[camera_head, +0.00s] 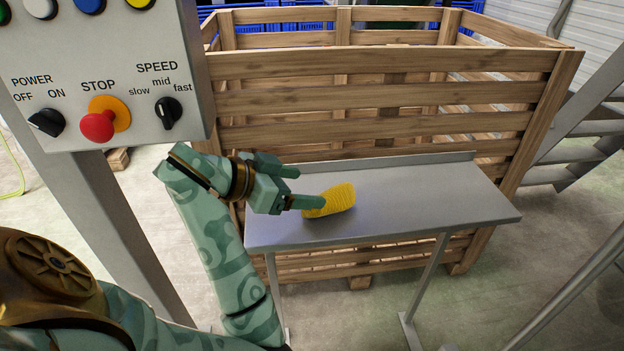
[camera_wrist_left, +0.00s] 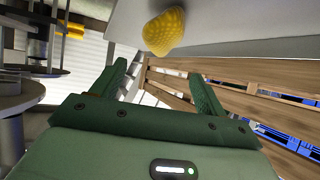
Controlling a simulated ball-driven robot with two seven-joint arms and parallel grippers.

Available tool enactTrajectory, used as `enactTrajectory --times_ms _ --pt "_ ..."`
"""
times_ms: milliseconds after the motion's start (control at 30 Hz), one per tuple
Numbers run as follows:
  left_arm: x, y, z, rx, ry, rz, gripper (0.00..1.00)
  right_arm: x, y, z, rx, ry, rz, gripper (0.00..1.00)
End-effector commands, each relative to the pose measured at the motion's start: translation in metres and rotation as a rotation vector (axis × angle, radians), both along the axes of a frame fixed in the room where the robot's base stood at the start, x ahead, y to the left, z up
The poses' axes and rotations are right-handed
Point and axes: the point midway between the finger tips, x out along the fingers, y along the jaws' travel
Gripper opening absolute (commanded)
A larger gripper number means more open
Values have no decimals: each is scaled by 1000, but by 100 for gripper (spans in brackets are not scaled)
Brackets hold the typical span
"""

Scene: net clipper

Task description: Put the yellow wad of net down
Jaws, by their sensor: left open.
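The yellow wad of net (camera_head: 331,200) lies on the left part of the grey metal table (camera_head: 430,195) in the head view. It also shows at the top of the left wrist view (camera_wrist_left: 164,31), beyond the fingertips. My left gripper (camera_head: 305,187) is open at the table's left side, its fingers pointing at the wad. In the head view one fingertip overlaps the wad's left edge. In the left wrist view the fingers (camera_wrist_left: 165,75) are spread apart with nothing between them. My right gripper is not in view.
A large slatted wooden crate (camera_head: 380,100) stands directly behind the table. A control box (camera_head: 100,75) with a red stop button hangs on a post at the upper left. The right part of the tabletop is clear. Metal stairs (camera_head: 590,130) are at the far right.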

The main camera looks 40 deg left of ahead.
Motion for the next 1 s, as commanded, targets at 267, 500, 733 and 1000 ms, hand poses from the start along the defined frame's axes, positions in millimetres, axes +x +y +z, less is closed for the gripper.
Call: enactTrajectory --times_ms 267,500,733,1000 --pt "-46 15 32 1 -3 1 74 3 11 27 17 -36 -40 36" --pt "-55 18 32 1 -1 0 74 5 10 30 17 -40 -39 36" --pt "-54 18 31 0 0 0 74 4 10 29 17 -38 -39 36" --pt "-54 18 32 0 -1 0 74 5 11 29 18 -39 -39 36"
